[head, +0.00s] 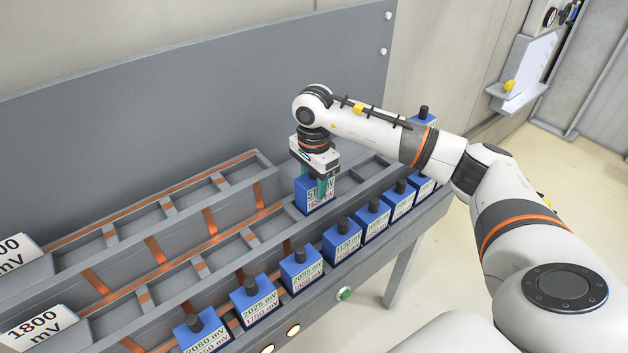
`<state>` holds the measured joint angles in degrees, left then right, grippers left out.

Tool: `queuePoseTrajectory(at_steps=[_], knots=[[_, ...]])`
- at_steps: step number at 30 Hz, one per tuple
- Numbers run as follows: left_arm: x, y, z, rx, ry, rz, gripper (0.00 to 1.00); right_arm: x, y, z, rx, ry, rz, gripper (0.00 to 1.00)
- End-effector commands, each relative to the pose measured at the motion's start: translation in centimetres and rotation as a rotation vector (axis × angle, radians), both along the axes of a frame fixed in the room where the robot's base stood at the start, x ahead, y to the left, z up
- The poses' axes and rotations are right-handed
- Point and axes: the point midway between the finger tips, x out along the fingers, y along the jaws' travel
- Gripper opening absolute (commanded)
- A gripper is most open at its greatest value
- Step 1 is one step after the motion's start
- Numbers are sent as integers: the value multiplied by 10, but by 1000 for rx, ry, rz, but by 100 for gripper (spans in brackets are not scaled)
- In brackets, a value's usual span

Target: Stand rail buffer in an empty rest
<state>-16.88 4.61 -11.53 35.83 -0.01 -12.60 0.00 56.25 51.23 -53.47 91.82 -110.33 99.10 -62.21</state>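My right gripper (311,183) points down over the rack, its teal fingers at the sides of a blue block (318,207) with a white mV label. It looks shut on this block, whose top is hidden by the gripper. The block is at a rest in the rack's middle row; I cannot tell whether its base touches the rest. My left gripper is not in view.
Several blue blocks with black knobs (301,268) stand along the front row. White 1800 mV signs (42,330) sit at the left end. A tall grey panel (150,110) rises behind the rack. A green button (344,294) is on the front edge.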

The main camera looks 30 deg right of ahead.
Motion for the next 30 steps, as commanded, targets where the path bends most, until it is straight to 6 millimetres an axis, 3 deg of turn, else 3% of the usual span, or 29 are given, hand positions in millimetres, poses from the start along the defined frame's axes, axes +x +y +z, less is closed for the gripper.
queuePoseTrajectory(at_steps=[1, 4, 16, 30], knots=[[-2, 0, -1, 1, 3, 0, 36, 0, 0, 0, 0, 0, 0, 48], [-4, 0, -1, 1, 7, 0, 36, 0, 0, 0, 0, 0, 0, 63], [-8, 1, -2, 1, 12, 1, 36, 1, 0, 7, -1, -2, 0, 63], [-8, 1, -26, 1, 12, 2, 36, 1, 0, 99, 0, -4, 0, 63]])
